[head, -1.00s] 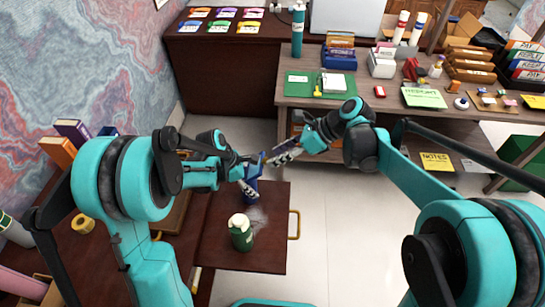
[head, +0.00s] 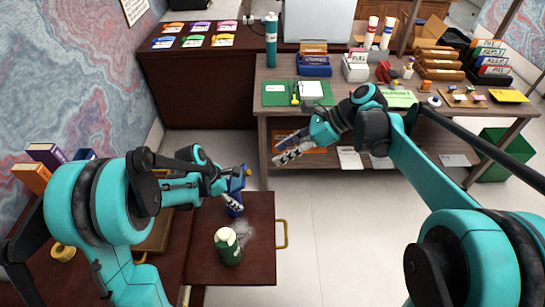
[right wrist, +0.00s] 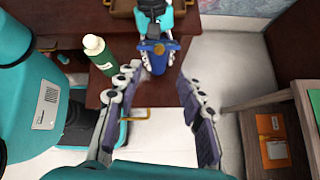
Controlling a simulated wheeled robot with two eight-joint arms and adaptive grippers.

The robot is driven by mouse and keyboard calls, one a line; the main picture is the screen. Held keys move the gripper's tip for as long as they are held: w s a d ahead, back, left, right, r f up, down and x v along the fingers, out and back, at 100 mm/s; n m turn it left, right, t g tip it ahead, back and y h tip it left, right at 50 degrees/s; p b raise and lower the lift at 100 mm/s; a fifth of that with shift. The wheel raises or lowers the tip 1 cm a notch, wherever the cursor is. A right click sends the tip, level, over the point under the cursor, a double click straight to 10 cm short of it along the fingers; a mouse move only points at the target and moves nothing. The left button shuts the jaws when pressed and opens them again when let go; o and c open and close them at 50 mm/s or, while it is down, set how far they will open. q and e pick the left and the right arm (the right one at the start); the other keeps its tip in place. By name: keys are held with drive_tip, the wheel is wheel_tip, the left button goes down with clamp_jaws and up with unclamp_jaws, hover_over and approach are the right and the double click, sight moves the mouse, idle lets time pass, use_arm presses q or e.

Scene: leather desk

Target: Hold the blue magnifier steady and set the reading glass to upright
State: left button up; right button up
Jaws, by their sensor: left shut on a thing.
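The blue magnifier (head: 233,208) is a small blue piece at my left gripper (head: 238,192), above the dark red pull-out board. In the right wrist view the blue magnifier (right wrist: 158,60) shows more clearly, with my left gripper (right wrist: 157,42) shut on it from behind. Its lens and exact tilt are too small to make out. My right gripper (head: 290,147) is to the right of it, apart and empty. In the right wrist view its two fingers are spread wide, with the gap (right wrist: 158,84) facing the magnifier.
A green bottle with a cream cap (head: 228,246) stands on the pull-out board (head: 262,262), close to my left gripper. A brass handle (head: 282,234) sticks out at the board's right edge. A grey-brown desk (head: 330,118) with stationery stands behind.

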sight(250, 171)
wheel_tip(250, 171, down, 4)
drive_tip(key=w+d+n+g+y, duration=0.2)
drive_tip(key=d+n+y, duration=0.15)
drive_tip(key=n, duration=0.25)
drive_tip(key=x, duration=1.2)
drive_tip(key=shift+s+a+r, duration=0.1)
drive_tip(key=shift+a, duration=0.25)
clamp_jaws()
